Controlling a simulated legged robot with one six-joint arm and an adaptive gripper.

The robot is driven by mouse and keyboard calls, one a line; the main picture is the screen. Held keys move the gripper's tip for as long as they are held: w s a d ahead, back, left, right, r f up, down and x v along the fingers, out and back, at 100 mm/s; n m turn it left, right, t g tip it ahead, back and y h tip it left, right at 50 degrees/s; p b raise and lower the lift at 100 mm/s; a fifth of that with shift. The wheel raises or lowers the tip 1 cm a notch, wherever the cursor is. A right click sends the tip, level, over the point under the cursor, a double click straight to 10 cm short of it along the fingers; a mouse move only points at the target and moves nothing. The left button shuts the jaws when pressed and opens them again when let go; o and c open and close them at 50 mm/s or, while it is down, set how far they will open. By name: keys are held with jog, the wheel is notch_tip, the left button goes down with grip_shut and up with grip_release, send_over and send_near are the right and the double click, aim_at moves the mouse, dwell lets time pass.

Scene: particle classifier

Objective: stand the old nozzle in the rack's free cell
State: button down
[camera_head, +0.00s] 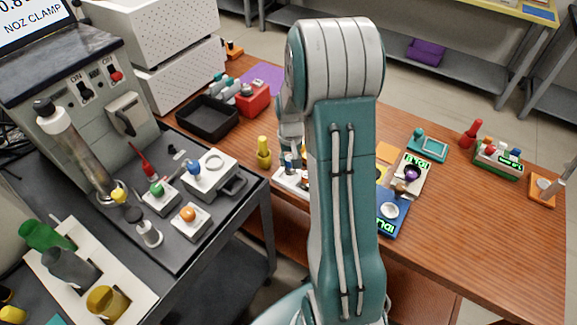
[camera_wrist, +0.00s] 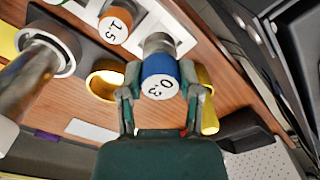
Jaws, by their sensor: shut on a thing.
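My gripper (camera_wrist: 162,88) is shut on a nozzle with a blue collar (camera_wrist: 160,68) and a white end face marked 0.3. Its metal part points at the white rack (camera_wrist: 183,30); I cannot tell if it is inside a cell or just over it. An orange nozzle (camera_wrist: 116,24) marked 1.5 stands in the rack beside it. In the head view, my arm hides the gripper and most of the rack (camera_head: 283,181), with only its left part showing on the wooden table.
In the head view, a black tray (camera_head: 206,118) and a yellow item (camera_head: 264,152) stand left of the arm. A blue device (camera_head: 393,216) stands to the right.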

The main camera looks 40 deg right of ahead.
jog(key=w+f, duration=0.1)
jog(key=w+d+f, duration=0.1)
jog(key=f, duration=0.1)
jog(key=shift+w+f, duration=0.15)
jog(key=shift+f, duration=1.35)
jog(key=shift+c, duration=1.4)
grip_release()
jog(key=shift+f, duration=0.1)
